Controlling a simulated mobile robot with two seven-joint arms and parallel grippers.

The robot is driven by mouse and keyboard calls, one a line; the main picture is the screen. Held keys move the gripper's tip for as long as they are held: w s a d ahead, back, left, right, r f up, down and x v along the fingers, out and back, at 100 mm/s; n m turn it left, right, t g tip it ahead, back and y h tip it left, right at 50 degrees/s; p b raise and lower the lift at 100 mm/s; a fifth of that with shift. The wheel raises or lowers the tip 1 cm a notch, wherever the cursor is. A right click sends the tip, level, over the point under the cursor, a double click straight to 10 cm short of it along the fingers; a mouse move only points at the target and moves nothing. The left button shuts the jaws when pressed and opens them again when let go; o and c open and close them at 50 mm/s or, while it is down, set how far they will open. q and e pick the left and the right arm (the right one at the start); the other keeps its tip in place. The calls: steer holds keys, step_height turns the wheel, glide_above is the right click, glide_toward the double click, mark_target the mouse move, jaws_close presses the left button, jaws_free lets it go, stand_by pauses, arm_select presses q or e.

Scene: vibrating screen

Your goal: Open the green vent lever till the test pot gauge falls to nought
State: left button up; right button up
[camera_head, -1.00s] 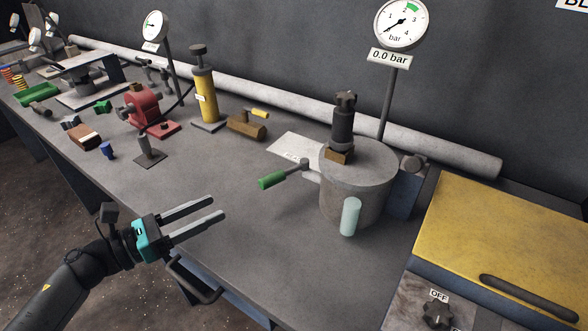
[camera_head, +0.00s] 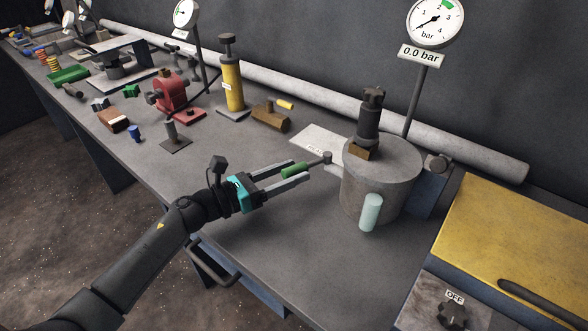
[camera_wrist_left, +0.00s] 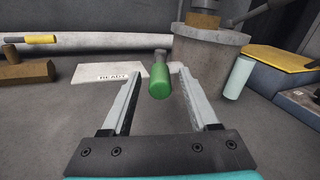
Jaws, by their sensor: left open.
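The green vent lever (camera_head: 296,171) sticks out to the left from the grey test pot (camera_head: 378,188). My left gripper (camera_head: 306,171) is open, with its fingers reaching toward the lever and the green grip between or just above them in the head view. In the left wrist view the green lever (camera_wrist_left: 159,80) lies between the two open fingers (camera_wrist_left: 160,95), with clear gaps on both sides. The gauge (camera_head: 435,22) above the pot carries a plate (camera_head: 421,56) reading 0.0 bar. My right gripper is not in view.
A pale green cylinder (camera_head: 371,212) stands at the pot's front. A READY card (camera_head: 318,143) lies behind the lever. A yellow cover (camera_head: 520,240) and an OFF knob (camera_head: 452,315) are at the right. A yellow cylinder (camera_head: 232,84) and red vice (camera_head: 172,93) stand left. The bench front is clear.

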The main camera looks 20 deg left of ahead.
arm_select(q)
steer(key=shift+w+d, duration=0.45)
steer(key=shift+w, duration=0.05)
steer(key=shift+c, duration=0.3)
jaws_close()
stand_by(0.9)
